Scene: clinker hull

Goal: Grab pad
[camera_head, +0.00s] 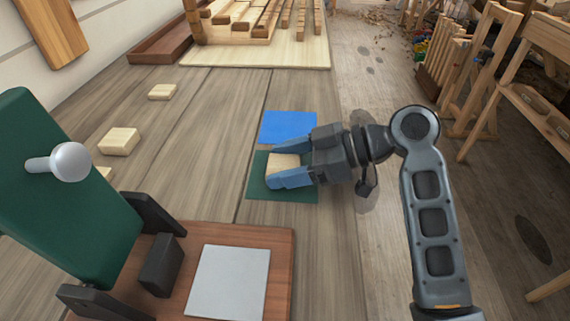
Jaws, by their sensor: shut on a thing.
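A light wooden pad (283,163) sits over the dark green square (257,188) on the bench. My gripper (277,167) reaches in from the right, and its two blue fingers are shut on the pad from the far and near sides. Part of the pad is hidden by the fingers. I cannot tell whether it rests on the green square or is slightly raised. Similar wooden pads (119,141) lie on the left of the bench, one farther back (162,91) and one partly hidden behind the green lever plate.
A blue square (288,125) lies just beyond the green one. A green hinged plate with a knob (62,165) stands at near left, over a brown base with a grey square (230,280). A slatted wooden rack (250,25) stands at the back. The middle bench is clear.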

